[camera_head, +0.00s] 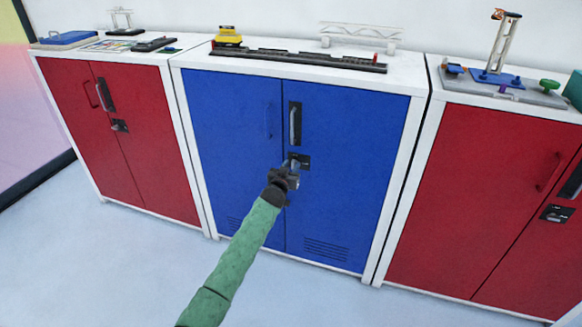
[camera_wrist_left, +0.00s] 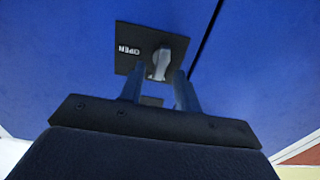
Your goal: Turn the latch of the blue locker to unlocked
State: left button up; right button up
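The blue locker (camera_head: 350,170) stands in the middle of the head view with both doors shut. Its latch (camera_head: 300,161) is a dark plate with a grey knob, below the door handle; my left gripper (camera_head: 290,172) is right at it and partly covers it. In the left wrist view the latch (camera_wrist_left: 161,62) shows a light lever pointing toward the gripper and the word OPEN on the plate. My left gripper (camera_wrist_left: 158,80) is open, one finger on each side of the lever's end. I cannot tell whether they touch. My right gripper is not in view.
A red locker (camera_head: 160,140) stands to the left and another red locker (camera_head: 480,190) to the right. The blue door's black handle (camera_head: 295,123) is just above the latch. Crane models and a track (camera_head: 298,60) sit on the locker tops. The floor (camera_head: 130,260) in front is clear.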

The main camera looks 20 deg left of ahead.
pick_arm(q)
jog(key=shift+w, duration=0.15)
grip_shut()
